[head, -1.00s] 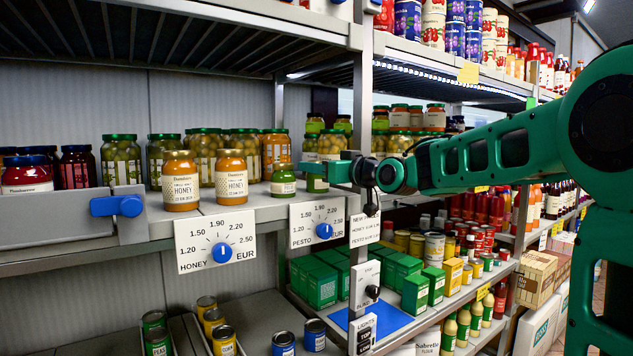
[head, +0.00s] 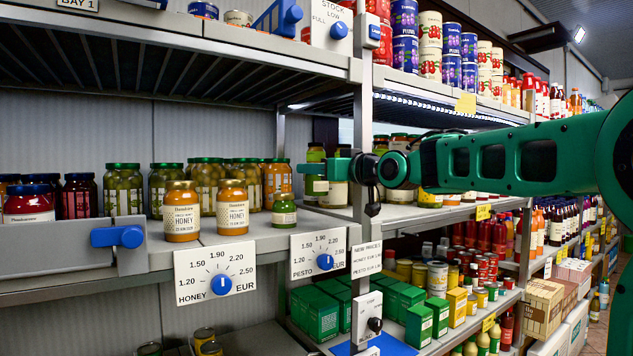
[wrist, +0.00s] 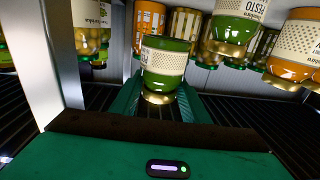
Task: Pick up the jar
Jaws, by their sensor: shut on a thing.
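My gripper (head: 312,168) is at the right end of the middle shelf, its fingers level. In the wrist view, which is upside down, the fingers close on a small green pesto jar (wrist: 166,62) with a gold lid and pale label. In the head view a finger partly covers what appears to be this jar (head: 318,187), above the shelf board. A similar pesto jar (head: 284,211) stands on the shelf to its left. Another pesto jar also shows in the wrist view (wrist: 233,30).
Two honey jars (head: 181,213) (head: 232,210) stand at the shelf front, with taller green-lidded jars (head: 123,188) behind. A shelf post (head: 362,120) is close by my gripper. The slatted shelf (head: 180,60) is above. Price dials (head: 221,284) hang on the front edge.

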